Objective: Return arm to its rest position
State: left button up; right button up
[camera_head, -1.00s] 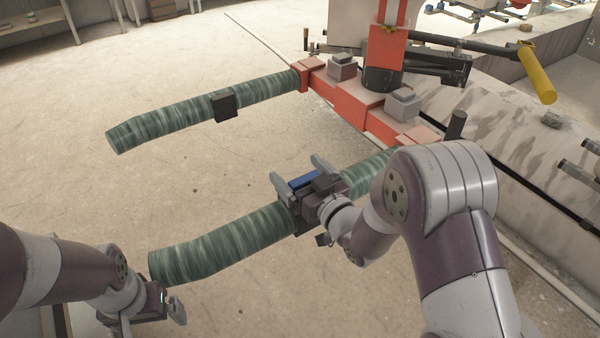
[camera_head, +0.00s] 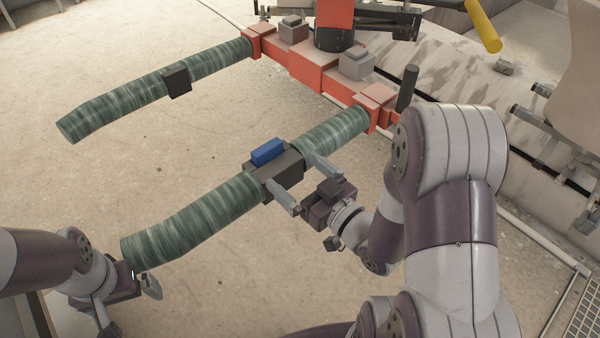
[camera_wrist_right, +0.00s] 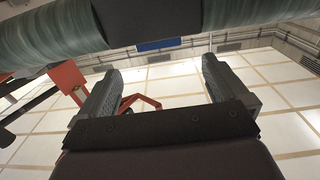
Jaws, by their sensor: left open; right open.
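My right gripper (camera_head: 304,185) is open and empty, just in front of the black block (camera_head: 277,173) on the nearer green striped tube (camera_head: 196,219). A blue piece (camera_head: 267,151) sits on top of this block. In the right wrist view, my right gripper's two fingers (camera_wrist_right: 160,88) stand apart with nothing between them. The tube (camera_wrist_right: 48,35) and dark block (camera_wrist_right: 150,20) cross the top of that view. My left gripper (camera_head: 133,307) is open at the lower left, close to the near end of the tube, and partly hidden by its own arm.
A second green tube (camera_head: 120,106) with a small black block (camera_head: 177,81) runs parallel farther left. Both tubes join a red-orange frame (camera_head: 307,70). A dark upright handle (camera_head: 407,88) stands beside my right arm. A low stone wall (camera_head: 470,90) lies right. Floor between the tubes is clear.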

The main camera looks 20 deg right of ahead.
jog(key=shift+s, duration=0.15)
dwell(0.4)
jog(key=s+d+f+m+g+h, duration=0.2)
jog(key=s+d+f+g+h, duration=0.15)
jog(key=f+g, duration=0.25)
jog(key=s+d+f+m+g+h, duration=0.2)
jog(key=s+d+f+g+h, duration=0.15)
jog(key=f+g, duration=0.25)
jog(key=s+a+r+g+y, duration=0.1)
jog(key=s+a+r+g, duration=0.1)
jog(key=a+r+g, duration=0.3)
notch_tip(320, 180, up, 25)
jog(key=a+t+p, duration=0.1)
jog(key=p, duration=2.4)
jog(key=shift+w+a, duration=0.2)
jog(key=shift+w, duration=0.05)
